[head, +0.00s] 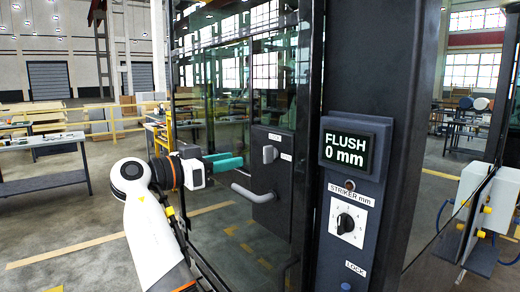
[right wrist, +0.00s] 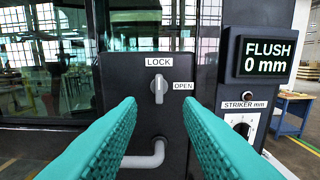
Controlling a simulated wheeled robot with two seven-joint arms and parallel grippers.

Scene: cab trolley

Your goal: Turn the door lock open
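The lock knob (head: 269,154) is a small grey turn-piece on the dark lock plate (head: 285,205) of the glazed cab door. In the right wrist view the knob (right wrist: 157,90) stands upright, below the LOCK label (right wrist: 159,62) and left of the OPEN label (right wrist: 183,86). My right gripper (head: 238,160) is in front of the plate, with its teal fingers pointing at the knob. The right wrist view shows these fingers (right wrist: 161,102) spread wide and empty, one on each side of the knob and apart from it. My left gripper is not in view.
A grey door handle (head: 254,194) sticks out below the knob. A dark post (head: 375,80) right of the door carries a display (head: 355,145) reading FLUSH 0 mm and a STRIKER dial (head: 346,222). Open floor lies left of the door.

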